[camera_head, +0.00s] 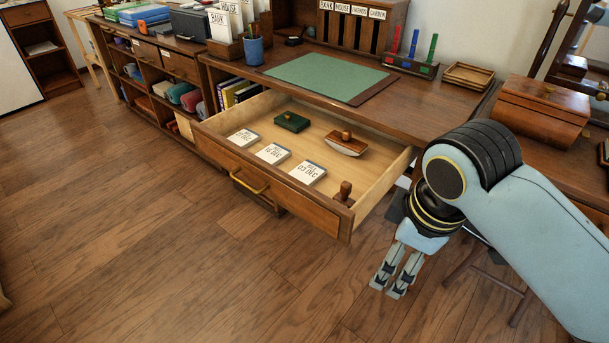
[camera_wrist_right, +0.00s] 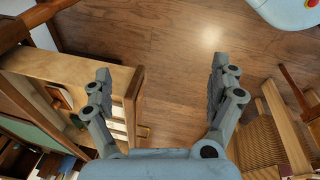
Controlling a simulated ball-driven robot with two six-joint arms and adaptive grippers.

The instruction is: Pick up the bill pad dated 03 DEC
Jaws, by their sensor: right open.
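Three white bill pads lie flat in a row in the open desk drawer (camera_head: 320,208). The right one, the bill pad dated 03 DEC (camera_head: 307,173), is nearest the drawer's right side. The middle pad (camera_head: 273,153) and the left pad (camera_head: 243,138) carry other, hard-to-read DEC dates. My right gripper (camera_head: 389,287) hangs outside the drawer, to its right and in front, pointing down over the floor. In the right wrist view its fingers (camera_wrist_right: 160,68) are spread with nothing between them. My left gripper is not in view.
The drawer also holds a green box (camera_head: 292,121), a rocker blotter (camera_head: 346,145) and a wooden stamp (camera_head: 344,193) near the right front corner. A slatted chair seat (camera_wrist_right: 258,145) is beside my right gripper. Open floor lies in front.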

